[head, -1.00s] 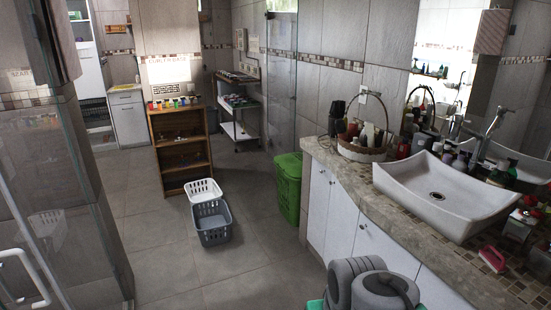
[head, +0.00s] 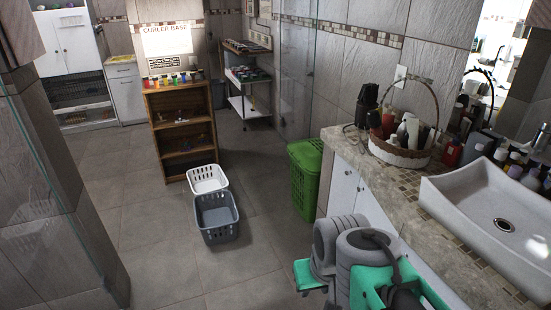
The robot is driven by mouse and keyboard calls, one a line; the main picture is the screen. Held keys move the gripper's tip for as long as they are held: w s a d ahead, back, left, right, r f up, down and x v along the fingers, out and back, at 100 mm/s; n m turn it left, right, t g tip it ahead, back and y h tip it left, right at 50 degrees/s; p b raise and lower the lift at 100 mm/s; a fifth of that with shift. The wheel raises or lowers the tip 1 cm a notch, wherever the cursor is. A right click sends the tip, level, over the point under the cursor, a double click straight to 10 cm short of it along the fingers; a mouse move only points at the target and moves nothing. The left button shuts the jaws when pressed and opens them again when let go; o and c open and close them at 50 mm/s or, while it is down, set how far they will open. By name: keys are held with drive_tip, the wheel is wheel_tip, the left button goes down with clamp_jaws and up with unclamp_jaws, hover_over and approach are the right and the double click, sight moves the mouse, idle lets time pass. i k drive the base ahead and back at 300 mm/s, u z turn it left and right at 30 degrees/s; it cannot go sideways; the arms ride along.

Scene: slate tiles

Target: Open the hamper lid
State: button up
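The hamper (head: 304,190) is a tall green slatted bin standing on the floor right of centre, against the left end of the counter. Its green lid (head: 306,154) lies on top and looks closed. The hamper's right side is partly hidden by the counter. Grey and teal links of my arm show at the bottom right, in front of the counter cabinets and well nearer than the hamper. I cannot make out my gripper or its fingers.
A grey basket (head: 216,218) and a white basket (head: 207,179) sit on the floor left of the hamper. A wooden shelf (head: 183,130) and a trolley (head: 248,100) stand behind. The counter (head: 400,185) fills the right. A glass panel is at left.

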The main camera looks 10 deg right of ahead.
sight(308, 155)
drive_tip(key=u, duration=0.05)
drive_tip(key=i, duration=3.35)
drive_tip(key=u, duration=1.3)
